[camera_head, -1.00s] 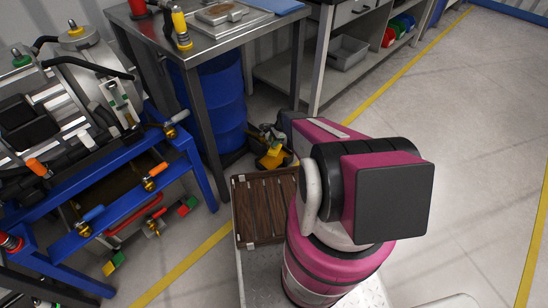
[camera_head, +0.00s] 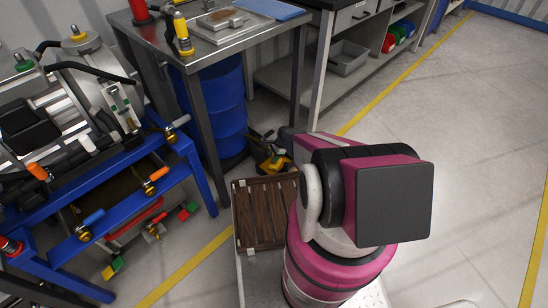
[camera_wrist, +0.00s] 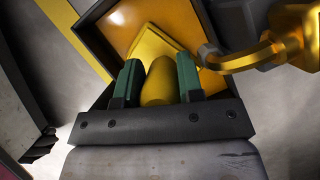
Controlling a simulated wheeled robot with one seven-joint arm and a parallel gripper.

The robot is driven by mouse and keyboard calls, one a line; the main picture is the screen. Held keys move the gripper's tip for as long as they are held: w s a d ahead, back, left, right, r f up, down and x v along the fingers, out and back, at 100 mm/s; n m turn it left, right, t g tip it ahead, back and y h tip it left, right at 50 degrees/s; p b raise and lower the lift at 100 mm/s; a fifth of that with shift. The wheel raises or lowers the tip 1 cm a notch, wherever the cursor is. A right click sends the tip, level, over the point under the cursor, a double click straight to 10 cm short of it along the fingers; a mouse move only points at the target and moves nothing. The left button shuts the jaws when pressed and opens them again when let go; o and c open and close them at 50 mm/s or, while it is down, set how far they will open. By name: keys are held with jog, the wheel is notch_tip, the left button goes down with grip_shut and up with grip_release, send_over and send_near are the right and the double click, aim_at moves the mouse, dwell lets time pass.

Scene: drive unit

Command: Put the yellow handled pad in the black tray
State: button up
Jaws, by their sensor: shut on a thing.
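In the wrist view, my gripper (camera_wrist: 160,85) is shut on the rounded yellow handle (camera_wrist: 159,82) of the yellow pad, one green-faced finger on each side. The pad's flat yellow part (camera_wrist: 152,45) shows beyond the fingers. Behind it is an orange-yellow surface framed by dark walls, with a dark edge (camera_wrist: 90,45) on the left. I cannot tell for sure whether this is the black tray, or whether the pad touches it. In the head view, a small yellow shape (camera_head: 277,163) shows beside my arm; my gripper is not clear there.
A gold curved fitting (camera_wrist: 255,52) is close on the right in the wrist view. In the head view, a wooden slatted crate (camera_head: 262,212) is near my arm. A metal table (camera_head: 235,35) and blue drum (camera_head: 220,100) stand behind, a blue-framed stand (camera_head: 190,165) left. Floor is open at right.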

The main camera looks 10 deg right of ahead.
jog(key=o, duration=1)
jog(key=shift+f, duration=0.1)
jog(key=shift+c, duration=0.2)
jog(key=v, duration=1.2)
jog(key=s+a+r+n+h, duration=0.1)
jog(key=s+r+n, duration=0.4)
jog(key=r, duration=0.6)
jog(key=s+a+r+n+h, duration=0.1)
jog(key=s+r+n+h, duration=0.1)
jog(key=s+r+n, duration=0.3)
jog(key=s+a+r+n+t+h, duration=0.1)
jog(key=s+r+n, duration=0.4)
jog(key=s+r, duration=0.7)
notch_tip(320, 180, up, 6)
jog(key=shift+a+f, duration=0.1)
jog(key=shift+a, duration=0.2)
